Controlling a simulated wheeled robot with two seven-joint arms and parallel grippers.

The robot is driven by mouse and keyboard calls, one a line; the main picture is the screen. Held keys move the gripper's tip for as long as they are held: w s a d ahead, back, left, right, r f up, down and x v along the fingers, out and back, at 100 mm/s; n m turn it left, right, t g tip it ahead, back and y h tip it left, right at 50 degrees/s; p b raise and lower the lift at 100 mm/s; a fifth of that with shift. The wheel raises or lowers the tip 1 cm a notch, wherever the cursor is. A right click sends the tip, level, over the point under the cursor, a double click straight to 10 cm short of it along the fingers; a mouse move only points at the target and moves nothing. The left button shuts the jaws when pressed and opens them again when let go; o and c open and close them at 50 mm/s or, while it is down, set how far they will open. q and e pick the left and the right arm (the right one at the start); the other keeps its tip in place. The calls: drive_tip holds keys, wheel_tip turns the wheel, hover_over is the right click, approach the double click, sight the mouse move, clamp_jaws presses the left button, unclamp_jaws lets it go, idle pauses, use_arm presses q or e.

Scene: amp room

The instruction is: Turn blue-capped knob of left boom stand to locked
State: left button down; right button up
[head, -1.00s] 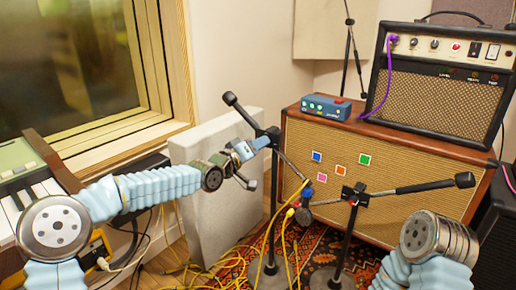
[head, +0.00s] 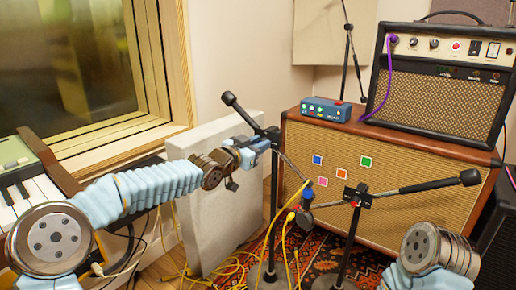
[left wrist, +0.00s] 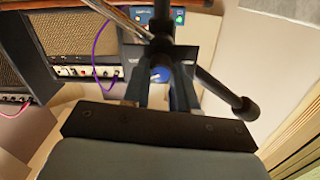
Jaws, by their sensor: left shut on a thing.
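The left boom stand (head: 270,200) stands upright in the middle of the head view, its boom (head: 243,113) slanting down to the right. My left gripper (head: 264,142) is at its clamp, and its fingers hide most of the knob there. In the left wrist view, the blue-capped knob (left wrist: 160,75) shows between the two fingers (left wrist: 160,88), which are shut on it. The boom and clamp cross just beyond the fingertips. I cannot read the knob's exact angle. My right arm shows at the lower right, but its gripper is out of view.
A microphone (head: 305,217) and yellow cable (head: 285,235) hang between the stands. A speaker cabinet (head: 400,150) carrying a small amp stands behind. A grey panel (head: 215,205) is behind my left wrist.

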use_arm(q)
drive_tip(key=m+b, duration=0.1)
drive_tip(key=m, duration=0.3)
drive_tip(key=shift+f+m+b, duration=0.1)
drive_tip(key=shift+m+b, duration=0.25)
drive_tip(key=shift+m, duration=0.05)
idle(0.4)
drive_tip(key=c, duration=0.9)
unclamp_jaws()
drive_tip(key=shift+s, duration=0.1)
drive_tip(key=v, duration=1.3)
drive_tip(key=shift+s+p, duration=0.3)
drive_tip(key=shift+s, duration=0.05)
drive_tip(key=shift+a, duration=0.1)
